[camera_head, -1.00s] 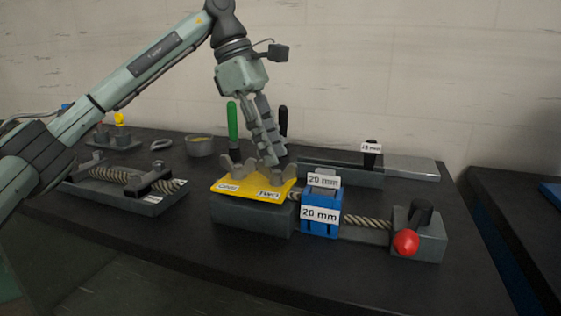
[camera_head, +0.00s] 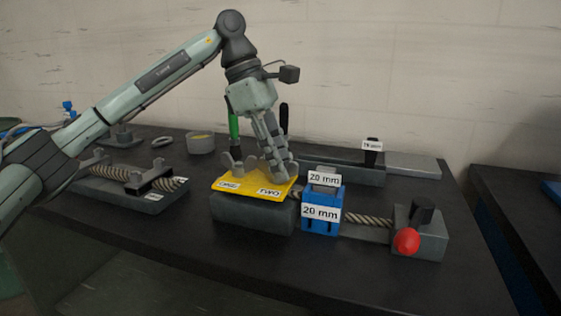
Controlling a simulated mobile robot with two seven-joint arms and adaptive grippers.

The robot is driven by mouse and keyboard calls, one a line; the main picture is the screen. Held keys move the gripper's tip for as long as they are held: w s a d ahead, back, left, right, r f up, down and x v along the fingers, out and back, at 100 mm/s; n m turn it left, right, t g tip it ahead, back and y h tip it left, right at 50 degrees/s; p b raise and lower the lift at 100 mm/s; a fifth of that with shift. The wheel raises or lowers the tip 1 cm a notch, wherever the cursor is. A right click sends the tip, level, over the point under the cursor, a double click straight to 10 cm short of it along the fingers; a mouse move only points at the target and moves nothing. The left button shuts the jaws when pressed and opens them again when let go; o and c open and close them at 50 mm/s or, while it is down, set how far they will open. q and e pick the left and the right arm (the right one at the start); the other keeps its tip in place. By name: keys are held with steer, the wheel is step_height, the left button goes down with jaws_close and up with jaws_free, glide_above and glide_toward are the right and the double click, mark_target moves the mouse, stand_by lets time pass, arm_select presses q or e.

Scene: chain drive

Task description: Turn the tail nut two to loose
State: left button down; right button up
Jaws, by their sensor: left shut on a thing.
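The tail block has a yellow top plate (camera_head: 246,188) labelled ONE and TWO on a dark grey base (camera_head: 250,215). A grey wing nut (camera_head: 233,163) stands at the ONE side. My left gripper (camera_head: 279,174) points down at the TWO side and is shut on nut two, which is mostly hidden by the fingers. My right gripper is not in view.
A blue block (camera_head: 321,214) labelled 20 mm stands right of the tail block. A green handle (camera_head: 233,126) rises behind. A grey tray (camera_head: 125,192) lies left. The front table is clear.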

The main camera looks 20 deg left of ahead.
arm_select(q)
steer(key=shift+a+n, duration=0.1)
steer(key=shift+n, duration=0.2)
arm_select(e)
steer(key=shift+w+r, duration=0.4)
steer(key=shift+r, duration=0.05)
